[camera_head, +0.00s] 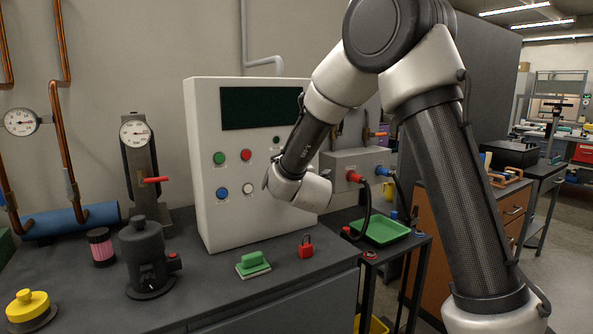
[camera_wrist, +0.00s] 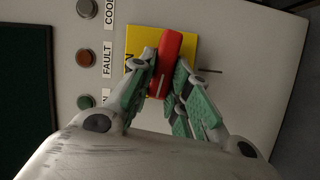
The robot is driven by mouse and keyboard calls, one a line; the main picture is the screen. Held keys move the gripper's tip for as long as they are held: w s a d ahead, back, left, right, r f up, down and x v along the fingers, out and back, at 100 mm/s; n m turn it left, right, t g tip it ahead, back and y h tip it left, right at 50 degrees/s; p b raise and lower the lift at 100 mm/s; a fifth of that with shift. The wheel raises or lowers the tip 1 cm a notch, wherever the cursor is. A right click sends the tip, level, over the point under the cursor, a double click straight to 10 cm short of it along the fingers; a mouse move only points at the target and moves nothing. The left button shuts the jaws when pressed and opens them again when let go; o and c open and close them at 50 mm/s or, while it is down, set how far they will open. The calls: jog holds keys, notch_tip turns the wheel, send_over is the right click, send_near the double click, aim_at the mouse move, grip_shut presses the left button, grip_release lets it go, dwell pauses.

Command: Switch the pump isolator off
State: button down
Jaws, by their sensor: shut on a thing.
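The pump isolator has a red handle (camera_wrist: 173,50) on a yellow plate (camera_wrist: 145,36), on the pale panel. In the wrist view the handle runs nearly up and down the picture, its upper end leaning slightly right. Part of a dark letter shows at the plate's left edge; the gripper hides other lettering. My gripper (camera_wrist: 160,76) has its green-padded fingers shut on the handle, one on each side. In the head view my arm's wrist stands before the white control cabinet (camera_head: 220,130) and hides the isolator and the fingers.
Buttons and lamps, including a red lamp (camera_wrist: 87,58) labelled FAULT, lie left of the plate in the wrist view. On the bench below are a green-handled block (camera_head: 253,263), a red padlock (camera_head: 306,247) and a dark valve body (camera_head: 146,255). A green tray (camera_head: 386,233) stands right.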

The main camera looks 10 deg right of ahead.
jog(key=shift+n+t, duration=0.4)
jog(key=shift+n, duration=0.4)
jog(key=shift+w, duration=0.1)
jog(key=c, duration=1.4)
grip_release()
jog(key=shift+f, duration=0.1)
jog(key=shift+o, duration=0.2)
jog(key=s+a, duration=0.1)
jog(key=s, duration=1.1)
